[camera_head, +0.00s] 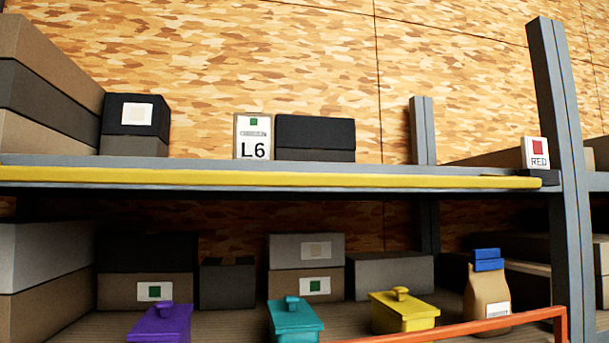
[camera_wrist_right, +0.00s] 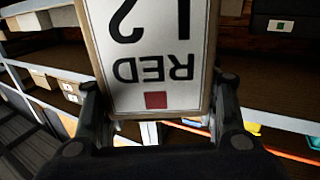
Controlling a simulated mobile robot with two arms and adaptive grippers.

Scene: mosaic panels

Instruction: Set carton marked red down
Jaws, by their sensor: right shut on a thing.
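The carton marked red (camera_wrist_right: 150,60) fills the upper middle of the right wrist view. Its white label shows upside down, with "RED", a red square and a large "2" beside a partly cut-off character. My right gripper (camera_wrist_right: 158,90) is shut on this carton, with one dark finger at each side. The carton's lower part and what lies beneath it are hidden. In the head view, a small white card reading "RED" with a red square (camera_head: 537,152) is at the right end of the upper shelf (camera_head: 300,180). Neither gripper shows in the head view.
On the upper shelf, an "L6" carton (camera_head: 253,137) stands beside a dark box (camera_head: 315,136). Bare shelf lies right of that box, up to a grey upright (camera_head: 560,150). Purple (camera_head: 160,323), teal (camera_head: 295,320) and yellow (camera_head: 404,311) lidded containers stand below, near an orange rail (camera_head: 470,325).

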